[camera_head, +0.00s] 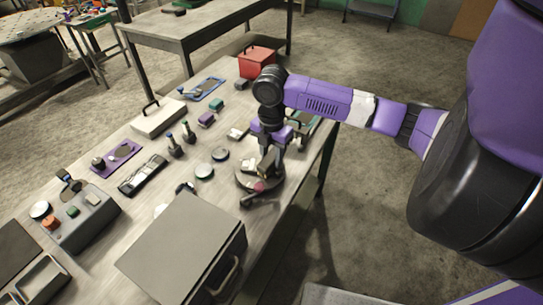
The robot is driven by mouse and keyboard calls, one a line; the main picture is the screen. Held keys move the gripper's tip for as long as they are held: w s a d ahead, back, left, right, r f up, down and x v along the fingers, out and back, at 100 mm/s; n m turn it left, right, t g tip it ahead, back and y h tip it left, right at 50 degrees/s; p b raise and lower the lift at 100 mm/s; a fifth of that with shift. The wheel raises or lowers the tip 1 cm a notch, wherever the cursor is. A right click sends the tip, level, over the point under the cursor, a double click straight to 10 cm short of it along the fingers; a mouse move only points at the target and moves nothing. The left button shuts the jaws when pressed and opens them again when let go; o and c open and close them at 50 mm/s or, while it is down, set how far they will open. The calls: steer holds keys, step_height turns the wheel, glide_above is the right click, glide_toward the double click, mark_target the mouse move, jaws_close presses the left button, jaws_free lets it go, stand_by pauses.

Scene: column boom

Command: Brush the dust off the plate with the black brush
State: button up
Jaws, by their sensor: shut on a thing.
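My gripper (267,165) points down at the right side of the workbench, above a round dark plate (242,182). It is shut on the black brush (262,194), whose dark bar-like part shows low over the plate's near edge. The gripper and wrist hide much of the plate and the grip itself. I cannot tell whether the brush touches the plate. A small pinkish patch (260,186) shows beside the brush; whether it is dust is too small to tell.
A large grey box (180,250) with a handle stands just in front of the plate. Round pucks (204,171), dark bottles (174,147) and small blocks lie to the left. A red box (257,62) stands at the back. The bench's right edge (318,165) is close.

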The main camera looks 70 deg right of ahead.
steer(key=shift+f, duration=0.1)
steer(key=shift+w+a, duration=0.15)
steer(key=shift+w, duration=0.6)
steer(key=shift+w+a, duration=0.1)
steer(key=shift+w, duration=0.6)
steer(key=shift+s+d, duration=0.15)
steer(key=shift+s, duration=0.6)
steer(key=shift+s+d, duration=0.1)
steer(key=shift+s, duration=0.6)
steer(key=shift+w+a+f, duration=0.1)
steer(key=shift+w+a, duration=0.1)
steer(key=shift+w, duration=1.3)
steer(key=shift+s+d+f, duration=0.1)
steer(key=shift+s, duration=0.7)
steer(key=shift+s+d+f, duration=0.1)
steer(key=shift+s, duration=0.65)
steer(key=shift+w+a+r+p, duration=0.1)
steer(key=shift+w+p, duration=0.1)
steer(key=shift+w, duration=0.55)
steer(key=shift+w+a+r+p, duration=0.1)
steer(key=shift+w+p, duration=0.05)
steer(key=shift+w, duration=0.55)
steer(key=shift+r, duration=0.1)
steer(key=shift+r+p, duration=2.25)
steer(key=shift+r, duration=0.65)
